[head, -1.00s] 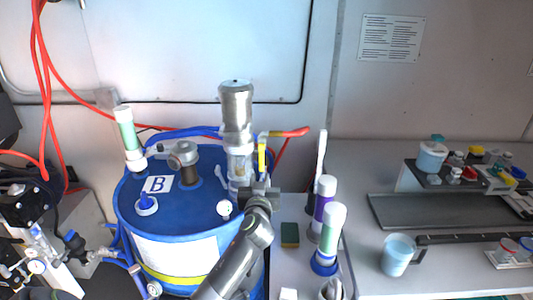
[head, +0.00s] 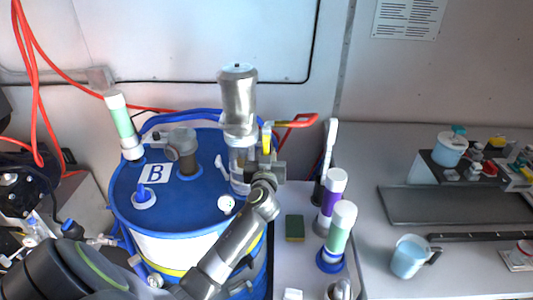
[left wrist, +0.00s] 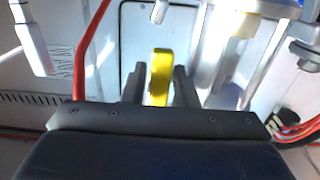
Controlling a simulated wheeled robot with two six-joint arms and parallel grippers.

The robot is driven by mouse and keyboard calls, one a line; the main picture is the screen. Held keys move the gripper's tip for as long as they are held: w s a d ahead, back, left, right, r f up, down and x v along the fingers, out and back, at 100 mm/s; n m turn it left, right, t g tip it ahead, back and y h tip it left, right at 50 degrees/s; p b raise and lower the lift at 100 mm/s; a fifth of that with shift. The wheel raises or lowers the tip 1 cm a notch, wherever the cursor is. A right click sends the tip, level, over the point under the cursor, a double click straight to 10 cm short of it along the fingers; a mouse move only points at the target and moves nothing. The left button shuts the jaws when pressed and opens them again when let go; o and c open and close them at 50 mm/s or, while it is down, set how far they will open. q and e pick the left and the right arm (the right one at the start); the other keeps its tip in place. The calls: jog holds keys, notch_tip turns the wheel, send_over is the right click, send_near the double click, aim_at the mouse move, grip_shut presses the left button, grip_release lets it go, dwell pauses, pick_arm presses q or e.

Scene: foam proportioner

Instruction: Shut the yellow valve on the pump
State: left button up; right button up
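The pump (head: 238,105) is a silver cylinder with a clear lower section, standing on the blue drum (head: 200,225). The yellow valve handle (head: 266,137) stands upright on the pump's right side, beside a red hose. My left gripper (head: 267,170) is just below and in front of the handle. In the left wrist view the yellow handle (left wrist: 161,75) shows between the two dark fingers of my left gripper (left wrist: 160,88), with a gap on each side. The gripper is open. The valve body behind it is mostly hidden. My right gripper is not in view.
A white-and-green tube (head: 121,122) stands on the drum's left. Purple (head: 331,196) and green (head: 340,228) capped tubes stand right of my arm, near a green-and-yellow sponge (head: 295,228). A blue-filled jug (head: 409,257) stands on the right-hand counter.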

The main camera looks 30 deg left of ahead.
pick_arm(q)
grip_shut()
jog(key=shift+f+b, duration=0.15)
jog(key=shift+b, duration=0.3)
jog(key=w+d+r+n+b, duration=0.2)
jog(key=d+r+n+b, duration=0.2)
jog(key=n+b, duration=1.2)
jog(key=shift+w+d+r+n, duration=0.15)
jog(key=shift+w+r+n, duration=0.15)
jog(key=shift+r, duration=0.1)
